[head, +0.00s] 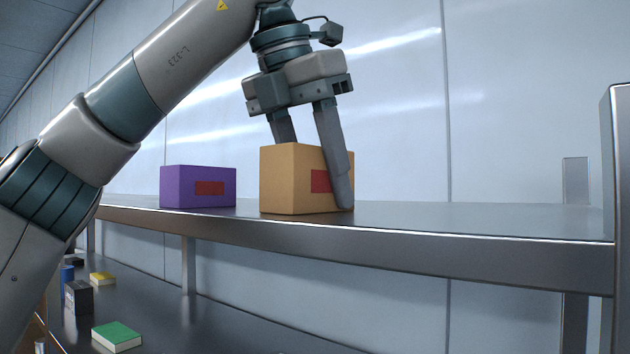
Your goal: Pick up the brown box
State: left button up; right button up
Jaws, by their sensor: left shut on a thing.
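The brown box (290,185), tan with a red patch on its front, sits upright on the metal shelf (420,215). My left gripper (310,165) comes down from above and is shut on the brown box. One finger runs down the box's front right side and covers part of the red patch. The other finger goes behind the box, and its tip is hidden. The box's base appears to be at the shelf surface. My right gripper is not in view.
A purple box (180,188) with a red patch stands on the same shelf, left of the brown box. The shelf to the right is clear up to a metal post (620,200). On a lower surface lie a green box (117,336), a yellow box (103,278) and a dark box (78,297).

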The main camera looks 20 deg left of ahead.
aim_at(319, 147)
pick_arm(q)
jog(key=shift+r, duration=0.2)
jog(key=shift+r, duration=0.8)
notch_tip(319, 147, up, 2)
jog(key=shift+r, duration=0.15)
jog(key=s+d+r, duration=0.7)
jog(key=d, duration=0.2)
jog(key=shift+b, duration=0.4)
jog(key=shift+s+d, duration=0.1)
